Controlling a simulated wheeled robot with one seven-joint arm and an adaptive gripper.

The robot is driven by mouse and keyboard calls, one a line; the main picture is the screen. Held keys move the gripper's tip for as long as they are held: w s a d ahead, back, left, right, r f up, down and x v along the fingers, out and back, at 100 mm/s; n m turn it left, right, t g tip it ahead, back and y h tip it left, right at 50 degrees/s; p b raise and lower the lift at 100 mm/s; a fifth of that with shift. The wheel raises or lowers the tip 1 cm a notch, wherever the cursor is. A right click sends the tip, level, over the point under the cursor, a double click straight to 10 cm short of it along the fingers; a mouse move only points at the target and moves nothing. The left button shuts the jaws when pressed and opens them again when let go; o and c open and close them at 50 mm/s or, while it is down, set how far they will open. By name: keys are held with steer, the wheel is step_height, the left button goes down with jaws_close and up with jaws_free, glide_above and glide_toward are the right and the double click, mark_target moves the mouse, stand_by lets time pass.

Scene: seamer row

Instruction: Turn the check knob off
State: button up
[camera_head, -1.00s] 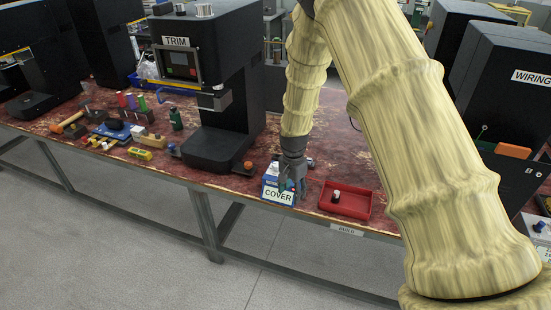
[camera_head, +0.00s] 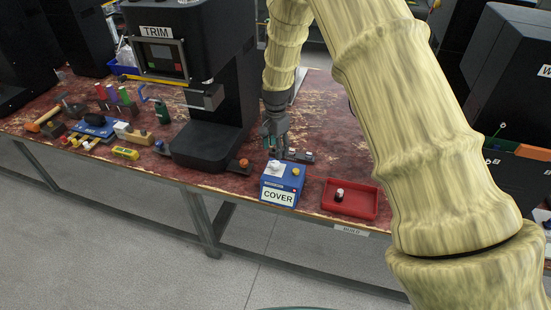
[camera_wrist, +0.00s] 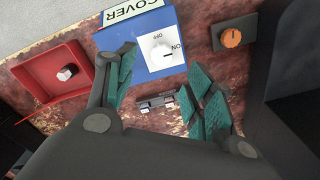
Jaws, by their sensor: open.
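No check label is legible, so I cannot tell if this is the check knob. My gripper (camera_head: 271,146) is open and empty, above and just behind the box. In the wrist view my gripper's fingers (camera_wrist: 162,66) are spread below the white knob, apart from it.
An orange knob (camera_head: 244,163) sits left, by the TRIM machine (camera_head: 205,145). A small grey fixture (camera_head: 298,156) lies behind the box. Tools crowd the table's left.

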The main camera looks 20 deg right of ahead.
mark_target(275, 163)
steer(key=f, duration=0.2)
steer(key=w+f+p, duration=0.1)
steer(key=f, duration=0.1)
steer(key=shift+f, duration=0.2)
steer(key=shift+s+f+p, duration=0.3)
steer(key=shift+s+f, duration=0.05)
steer(key=shift+f, duration=0.3)
steer(key=shift+w+f, duration=0.15)
steer(key=shift+f, duration=0.9)
steer(key=c, duration=1)
